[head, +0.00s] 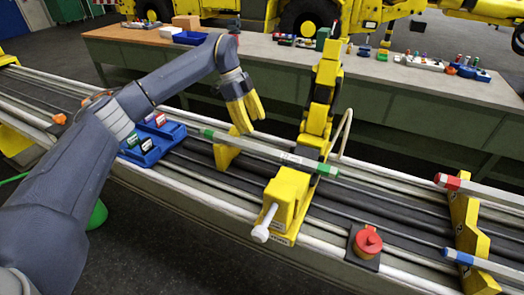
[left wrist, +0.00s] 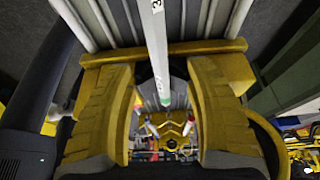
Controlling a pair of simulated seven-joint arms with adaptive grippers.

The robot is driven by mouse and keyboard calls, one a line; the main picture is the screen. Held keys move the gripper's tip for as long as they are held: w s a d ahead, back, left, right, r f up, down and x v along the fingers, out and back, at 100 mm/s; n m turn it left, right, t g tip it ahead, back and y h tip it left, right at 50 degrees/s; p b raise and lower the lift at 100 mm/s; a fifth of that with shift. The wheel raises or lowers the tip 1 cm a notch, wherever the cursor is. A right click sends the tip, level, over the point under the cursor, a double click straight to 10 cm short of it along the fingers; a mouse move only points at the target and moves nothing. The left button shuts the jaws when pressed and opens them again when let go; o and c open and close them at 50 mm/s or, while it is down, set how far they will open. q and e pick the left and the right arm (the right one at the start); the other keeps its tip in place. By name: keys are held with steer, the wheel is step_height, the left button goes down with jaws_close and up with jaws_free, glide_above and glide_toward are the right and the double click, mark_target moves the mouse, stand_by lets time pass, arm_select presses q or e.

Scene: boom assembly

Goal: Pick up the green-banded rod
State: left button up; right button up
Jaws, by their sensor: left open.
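The green-banded rod (head: 325,169) is pale with green bands. It lies across the middle of the long rail bed in the head view, resting by the yellow supports. My left gripper (head: 243,115) has yellow fingers pointing down, just above and behind the rod's left part. In the left wrist view the rod (left wrist: 155,40) runs from the top edge down between the two open fingers of the left gripper (left wrist: 165,115), with a green band near its lower end. The fingers look apart from the rod. My right gripper is not in view.
A yellow block with a white-tipped handle (head: 287,200) and a red button (head: 367,241) stand in front. A blue tray (head: 150,150) is left. Red-banded (head: 448,181) and blue-banded (head: 459,256) rods lie right. A yellow jointed boom (head: 322,90) rises behind.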

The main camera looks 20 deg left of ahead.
mark_target(261, 146)
arm_select(q)
steer(key=x, duration=0.5)
steer(key=shift+d+f, duration=0.1)
steer(key=shift+f, duration=0.1)
steer(key=shift+s+x, duration=0.1)
steer(key=shift+x, duration=1.2)
steer(key=shift+s+x, duration=0.15)
steer(key=shift+x, duration=1.15)
steer(key=shift+c, duration=0.2)
jaws_close()
